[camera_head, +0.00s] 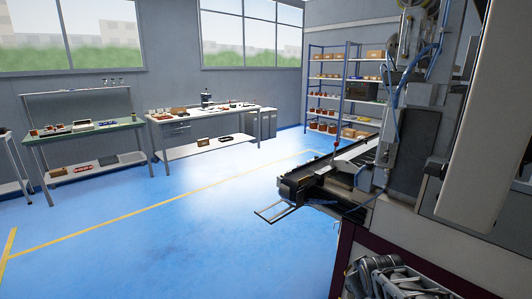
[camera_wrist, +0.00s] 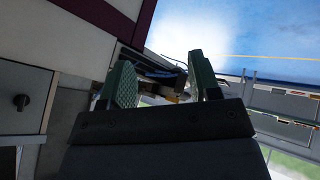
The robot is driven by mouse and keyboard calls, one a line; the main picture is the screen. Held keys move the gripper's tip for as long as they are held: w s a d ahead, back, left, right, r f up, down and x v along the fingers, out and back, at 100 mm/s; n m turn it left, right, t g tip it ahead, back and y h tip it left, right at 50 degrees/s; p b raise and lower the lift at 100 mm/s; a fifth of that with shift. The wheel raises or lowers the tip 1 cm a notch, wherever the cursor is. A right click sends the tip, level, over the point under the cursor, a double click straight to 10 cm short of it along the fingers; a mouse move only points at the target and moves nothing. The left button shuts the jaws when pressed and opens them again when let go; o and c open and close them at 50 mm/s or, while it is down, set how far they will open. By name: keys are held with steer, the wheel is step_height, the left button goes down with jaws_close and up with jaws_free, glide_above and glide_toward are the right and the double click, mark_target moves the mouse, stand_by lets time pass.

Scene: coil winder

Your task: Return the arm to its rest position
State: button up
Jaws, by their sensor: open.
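My gripper (camera_wrist: 160,82) shows in the wrist view with its two green-padded fingers spread apart. Nothing is held between them. Beyond the fingers, the wrist view shows part of the winder machine (camera_wrist: 75,55) at the left, with dark machine parts behind the fingertips. My gripper cannot be made out in the head view.
The coil winder (camera_head: 410,100) fills the right side, its dark conveyor end (camera_head: 300,187) jutting left with a wire frame (camera_head: 272,211). A green-topped bench (camera_head: 85,130), a white table (camera_head: 205,112) and blue shelves (camera_head: 345,85) stand along the back. The blue floor (camera_head: 170,240) is clear.

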steer(key=s+a+r+m+g+y+p, duration=0.2)
steer(key=s+a+r+p, duration=0.3)
steer(key=s+a+r, duration=0.3)
steer(key=s+r+m+g, duration=0.1)
steer(key=s, duration=0.1)
steer(key=shift+s+a+r+p, duration=0.25)
steer(key=shift+s+r+p, duration=0.1)
steer(key=shift+p, duration=0.05)
